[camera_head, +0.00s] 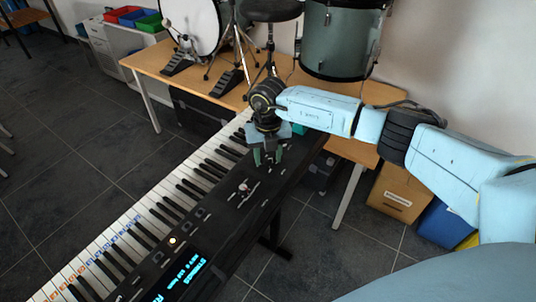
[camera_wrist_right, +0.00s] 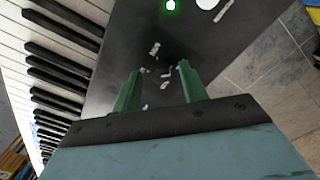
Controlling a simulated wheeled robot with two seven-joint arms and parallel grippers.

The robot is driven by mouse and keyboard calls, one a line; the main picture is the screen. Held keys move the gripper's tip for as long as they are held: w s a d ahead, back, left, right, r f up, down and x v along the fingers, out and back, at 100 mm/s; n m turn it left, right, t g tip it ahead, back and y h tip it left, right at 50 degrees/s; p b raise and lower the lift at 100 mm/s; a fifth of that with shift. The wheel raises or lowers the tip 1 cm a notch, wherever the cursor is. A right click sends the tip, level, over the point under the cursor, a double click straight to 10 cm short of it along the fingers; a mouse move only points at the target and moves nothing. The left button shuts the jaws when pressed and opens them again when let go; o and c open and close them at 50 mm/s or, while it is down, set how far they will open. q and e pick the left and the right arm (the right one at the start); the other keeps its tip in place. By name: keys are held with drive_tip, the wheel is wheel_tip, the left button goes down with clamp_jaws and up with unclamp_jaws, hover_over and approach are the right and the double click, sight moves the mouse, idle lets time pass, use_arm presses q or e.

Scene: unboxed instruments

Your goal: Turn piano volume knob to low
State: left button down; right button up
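The piano (camera_head: 225,225) is a long black keyboard with white and black keys along its left side and a dark control panel. A small pale knob-like part (camera_head: 243,187) is on the panel; I cannot tell whether it is the volume knob. In the right wrist view, a green-lit round control (camera_wrist_right: 171,5) and a white round part (camera_wrist_right: 207,4) are at the top edge, partly cut off. My right gripper (camera_head: 267,157) is over the panel's far part, pointing down. Its green fingers are apart with nothing between them, also in the wrist view (camera_wrist_right: 159,68). My left gripper is not in view.
A wooden table (camera_head: 190,72) with drums stands behind the piano. Cardboard (camera_head: 397,192) and blue boxes are on the floor at the right.

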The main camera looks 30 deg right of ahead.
sight(268, 159)
wheel_tip(268, 159, up, 13)
drive_tip(key=shift+r+p, duration=0.2)
drive_tip(key=shift+p, duration=0.1)
idle(0.7)
